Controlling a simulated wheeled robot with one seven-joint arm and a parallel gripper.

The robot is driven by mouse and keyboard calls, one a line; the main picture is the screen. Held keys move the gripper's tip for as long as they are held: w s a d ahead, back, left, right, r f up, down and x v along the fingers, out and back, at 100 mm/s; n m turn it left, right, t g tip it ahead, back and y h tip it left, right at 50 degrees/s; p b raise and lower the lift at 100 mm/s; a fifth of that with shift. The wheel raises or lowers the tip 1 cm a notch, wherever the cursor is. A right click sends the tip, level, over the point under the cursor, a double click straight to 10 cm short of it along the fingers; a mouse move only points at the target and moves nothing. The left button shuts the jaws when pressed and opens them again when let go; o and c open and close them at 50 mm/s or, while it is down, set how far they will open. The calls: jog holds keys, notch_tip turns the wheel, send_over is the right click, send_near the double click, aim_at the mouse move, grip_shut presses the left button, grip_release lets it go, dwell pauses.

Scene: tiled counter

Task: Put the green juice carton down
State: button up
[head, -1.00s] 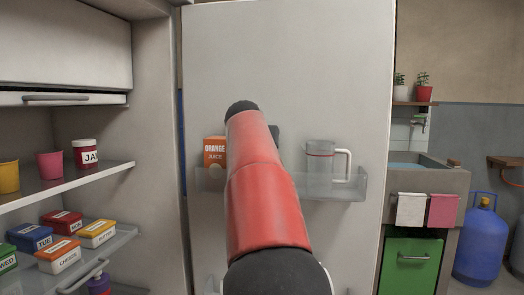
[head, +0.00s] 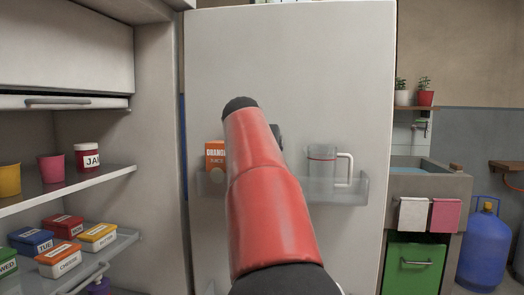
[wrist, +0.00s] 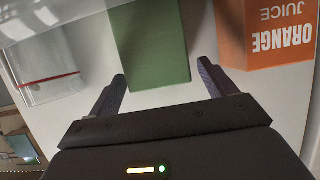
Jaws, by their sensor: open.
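The green juice carton (wrist: 150,45) shows in the wrist view as a plain green block ahead of my gripper. My gripper (wrist: 162,84) is open, with one finger near each lower corner of the carton. Whether either finger touches the carton, I cannot tell. In the wrist view the carton stands between the orange juice carton (wrist: 268,35) and the clear jug (wrist: 45,72). In the head view my red arm hides the green carton and my gripper.
In the head view the orange juice carton (head: 215,155) and the jug (head: 322,170) stand in the clear door shelf (head: 335,196) of the open fridge door (head: 300,55). Fridge shelves (head: 110,178) with pots and labelled boxes are on the left. A sink (head: 440,185) is at right.

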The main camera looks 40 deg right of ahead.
jog(key=b+v, duration=0.1)
jog(key=v, duration=0.8)
jog(key=s+a+f+n+g+y, duration=0.1)
jog(key=s+a+f+n+y, duration=0.2)
jog(key=s+a+f, duration=0.4)
jog(key=s+a+f+n+g+y, duration=0.1)
jog(key=s+a+f+n+y, duration=0.2)
jog(key=f, duration=1.6)
jog(key=s+a+f+n+g+y, duration=0.1)
jog(key=s+a+f+n+y, duration=0.2)
jog(key=s+a+f, duration=0.8)
jog(key=a+f+y, duration=0.1)
jog(key=a+f, duration=0.1)
jog(key=a, duration=0.3)
jog(key=shift+n+g, duration=0.3)
jog(key=shift+f, duration=0.1)
